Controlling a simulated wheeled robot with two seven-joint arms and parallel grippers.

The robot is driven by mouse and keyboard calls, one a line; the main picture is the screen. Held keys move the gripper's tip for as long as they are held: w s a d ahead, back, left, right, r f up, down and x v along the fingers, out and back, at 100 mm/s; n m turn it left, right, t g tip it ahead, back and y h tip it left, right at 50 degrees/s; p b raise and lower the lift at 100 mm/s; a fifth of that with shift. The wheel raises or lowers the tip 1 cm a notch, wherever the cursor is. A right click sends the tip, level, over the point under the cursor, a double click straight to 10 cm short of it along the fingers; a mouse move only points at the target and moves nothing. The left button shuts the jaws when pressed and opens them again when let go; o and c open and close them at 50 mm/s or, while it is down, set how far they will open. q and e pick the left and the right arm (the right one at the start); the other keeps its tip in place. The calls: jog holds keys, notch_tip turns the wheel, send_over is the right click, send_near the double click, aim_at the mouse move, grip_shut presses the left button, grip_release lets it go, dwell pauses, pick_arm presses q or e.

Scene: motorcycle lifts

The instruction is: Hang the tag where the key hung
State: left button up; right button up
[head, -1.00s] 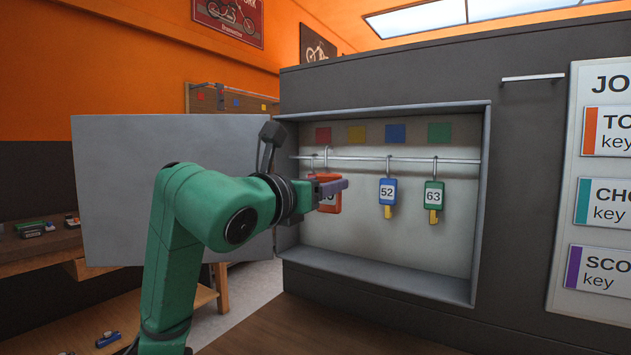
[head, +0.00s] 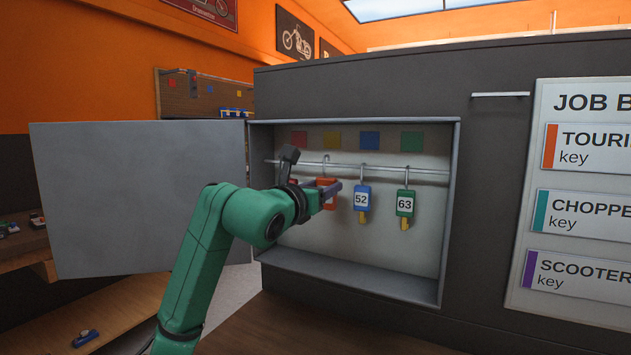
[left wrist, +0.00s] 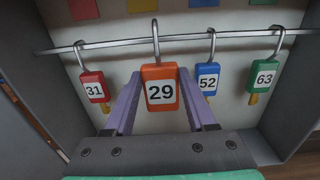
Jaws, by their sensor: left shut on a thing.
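My left gripper (head: 334,188) is shut on the orange tag 29 (left wrist: 160,88), inside the open key cabinet. The tag hangs upright with its hook up at the rail (left wrist: 235,34); I cannot tell whether the hook rests on it. In the head view the orange tag (head: 327,194) is partly behind my fingers, below the yellow square (head: 332,139). No key shows under it. Red tag 31 (left wrist: 95,88) with a key hangs left of it in the left wrist view. Blue tag 52 (head: 362,199) and green tag 63 (head: 405,204) hang right. My right gripper is out of view.
The cabinet's grey door (head: 140,200) stands open to the left. The cabinet's side walls and lower ledge (head: 350,278) border the hanging space. A job board (head: 585,200) is on the right. Blue tag 52 is close to my right finger.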

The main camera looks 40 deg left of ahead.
pick_arm(q)
jog(key=p+x, duration=0.2)
jog(key=x, duration=0.1)
jog(key=shift+w+r+p, duration=0.15)
jog(key=shift+w+p, duration=0.05)
jog(key=shift+p, duration=0.1)
jog(key=shift+f+b, duration=0.8)
jog(key=shift+b, duration=0.15)
jog(key=o, duration=1.3)
jog(key=shift+o, duration=0.2)
jog(key=shift+s, duration=0.1)
